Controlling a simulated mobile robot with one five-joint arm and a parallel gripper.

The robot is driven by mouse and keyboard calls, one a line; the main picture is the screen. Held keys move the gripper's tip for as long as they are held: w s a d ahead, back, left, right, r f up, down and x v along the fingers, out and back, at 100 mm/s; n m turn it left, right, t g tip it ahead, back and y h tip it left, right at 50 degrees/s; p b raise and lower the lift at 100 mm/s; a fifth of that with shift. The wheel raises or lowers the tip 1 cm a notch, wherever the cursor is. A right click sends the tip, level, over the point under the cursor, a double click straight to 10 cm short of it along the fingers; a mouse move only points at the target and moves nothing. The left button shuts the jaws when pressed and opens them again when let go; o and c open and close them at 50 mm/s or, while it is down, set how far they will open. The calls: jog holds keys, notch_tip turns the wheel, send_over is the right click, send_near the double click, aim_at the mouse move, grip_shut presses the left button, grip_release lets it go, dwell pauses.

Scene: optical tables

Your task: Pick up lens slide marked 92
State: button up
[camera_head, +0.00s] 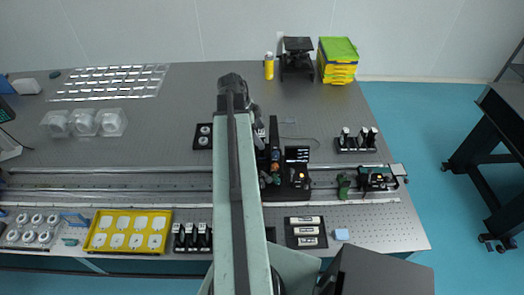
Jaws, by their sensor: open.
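No number 92 can be read on anything at this size, so I cannot tell which piece is the marked lens slide. Rows of small pale slides (110,70) lie at the back left of the optical table (190,88). A yellow tray (88,243) with several white square pieces (137,240) stands at the front left. Small black holders with white tops (192,236) stand right of the tray. My arm rises through the middle of the view and hides part of the table. The fingers of my gripper cannot be made out; the arm seems to hide them.
A long rail (100,180) crosses the table. Optical parts (290,180) crowd just right of my arm. Black mounts (356,142) stand further right. Stacked coloured trays (338,60) stand at the back. The back middle is clear.

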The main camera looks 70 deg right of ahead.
jog(key=shift+b+x, duration=0.35)
jog(key=shift+x, duration=0.75)
jog(key=shift+w+r, duration=0.1)
jog(key=shift+r, duration=0.05)
grip_shut()
jog(key=shift+r, duration=0.1)
